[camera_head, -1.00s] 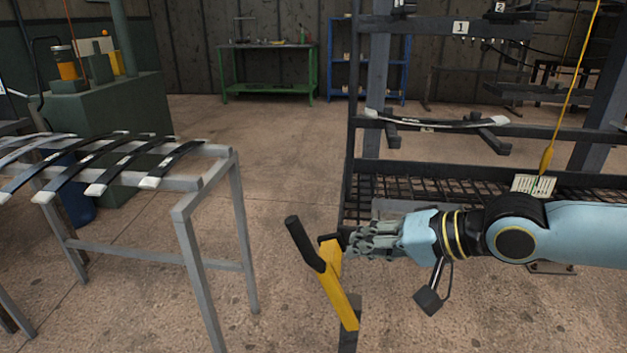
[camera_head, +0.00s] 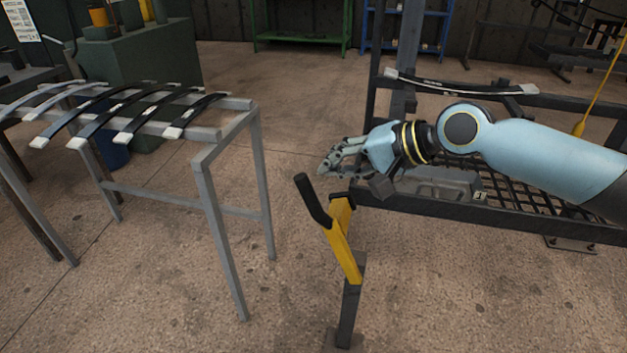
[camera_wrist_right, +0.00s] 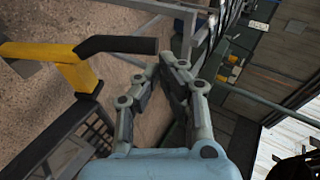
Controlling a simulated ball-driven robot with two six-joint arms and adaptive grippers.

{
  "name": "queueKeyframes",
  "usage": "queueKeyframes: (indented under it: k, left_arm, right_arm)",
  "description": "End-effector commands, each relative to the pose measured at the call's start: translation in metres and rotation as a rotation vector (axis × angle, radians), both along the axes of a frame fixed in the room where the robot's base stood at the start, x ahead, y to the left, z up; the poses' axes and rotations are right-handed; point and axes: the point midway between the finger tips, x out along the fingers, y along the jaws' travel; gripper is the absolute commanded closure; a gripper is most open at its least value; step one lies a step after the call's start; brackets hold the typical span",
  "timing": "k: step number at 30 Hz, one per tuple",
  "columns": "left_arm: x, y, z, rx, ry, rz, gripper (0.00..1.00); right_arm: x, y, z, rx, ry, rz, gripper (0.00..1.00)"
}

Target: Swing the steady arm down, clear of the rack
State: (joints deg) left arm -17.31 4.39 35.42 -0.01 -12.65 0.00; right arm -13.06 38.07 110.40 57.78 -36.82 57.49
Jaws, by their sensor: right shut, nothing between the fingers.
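The steady arm (camera_head: 342,240) is a yellow bar with a black grip (camera_head: 312,199) at its upper end. It stands raised and leaning on a dark post (camera_head: 348,312) in front of the rack. My right gripper (camera_head: 326,170) is shut and empty, just above and behind the grip, with a visible gap in the right wrist view. In that view the fingertips (camera_wrist_right: 166,64) nearly meet, and the black grip (camera_wrist_right: 118,45) and yellow bar (camera_wrist_right: 40,52) lie to their upper left. The rack (camera_head: 500,215) stands behind, partly hidden by my right arm. My left gripper is out of view.
A grey stand (camera_head: 208,160) with several dark leaf springs (camera_head: 150,120) is at the left. A single spring (camera_head: 455,86) lies on the rack's upper rail. A yellow cord tool hangs at the right (camera_head: 580,128). Floor between stand and steady arm is clear.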

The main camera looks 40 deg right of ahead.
Motion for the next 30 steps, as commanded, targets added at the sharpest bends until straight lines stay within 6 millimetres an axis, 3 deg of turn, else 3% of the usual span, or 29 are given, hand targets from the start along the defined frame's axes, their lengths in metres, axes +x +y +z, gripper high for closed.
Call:
queueKeyframes:
  k: [3, 9, 30]
  left_arm:
    - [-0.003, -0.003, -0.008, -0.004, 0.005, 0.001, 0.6]
    - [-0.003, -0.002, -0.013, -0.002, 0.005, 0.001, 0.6]
    - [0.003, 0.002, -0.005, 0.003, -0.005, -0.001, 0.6]
  right_arm:
    - [0.017, 0.009, -0.013, 0.005, -0.001, -0.002, 1.0]
    - [0.034, 0.018, -0.024, 0.002, 0.0, 0.0, 1.0]
    - [0.048, 0.029, -0.028, -0.021, 0.028, 0.0, 1.0]
